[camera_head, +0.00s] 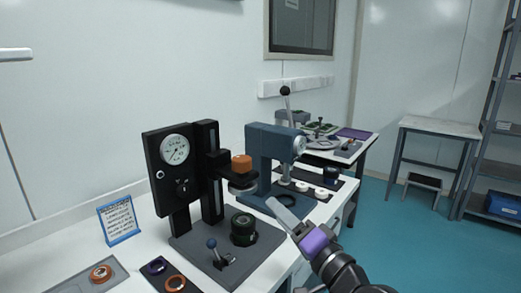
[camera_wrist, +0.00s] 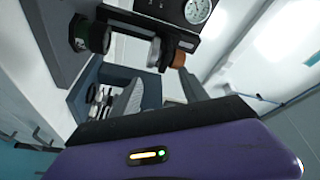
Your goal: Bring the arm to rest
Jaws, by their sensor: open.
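My gripper (camera_head: 287,216) is at the lower centre right of the head view, with a purple body and pale grey fingers. It is in the air in front of the blue-grey press and holds nothing that I can see. In the wrist view its purple housing (camera_wrist: 180,160) fills the bottom and the fingers (camera_wrist: 160,92) stand apart. A black gauge stand (camera_head: 178,180) with a round dial is left of the gripper. A blue-grey lever press (camera_head: 268,150) stands behind the gripper.
The white bench carries a blue-framed sign (camera_head: 119,220), a grey plate with an orange ring (camera_head: 101,273) and a dark tray with rings (camera_head: 166,275). A black-green cylinder (camera_head: 243,228) stands on the gauge base. A side table (camera_head: 440,127) and shelf are at right, with open blue floor (camera_head: 400,225) between.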

